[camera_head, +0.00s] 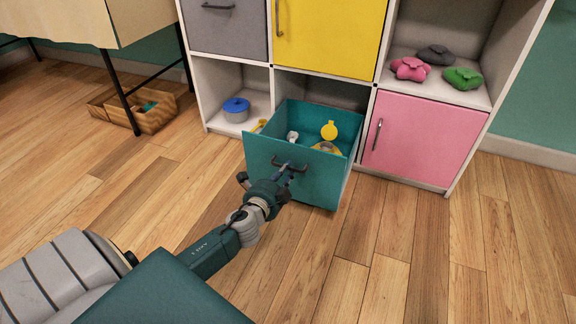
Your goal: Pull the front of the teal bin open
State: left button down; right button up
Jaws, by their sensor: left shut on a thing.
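The teal bin (318,184) sticks out of the lower middle compartment of the white shelf unit, so its inside shows from above. A dark handle (301,166) is on its front panel. My left gripper (287,172) is at this front panel, shut on the handle; its fingers hide part of it. Inside the bin lie a yellow round item (329,131), a small white item (292,136) and another yellow item. My right gripper is not in view.
A pink door (423,138) is right of the bin, with pink, dark and green pouches (463,78) above it. A wooden crate (150,112) stands at the far left. The wooden floor before the bin is clear.

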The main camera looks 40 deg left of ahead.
pick_arm(q)
jog(key=shift+s+d, duration=0.15)
jog(key=shift+s, duration=0.25)
jog(key=c, duration=1.7)
grip_release()
jog(key=v, duration=1.2)
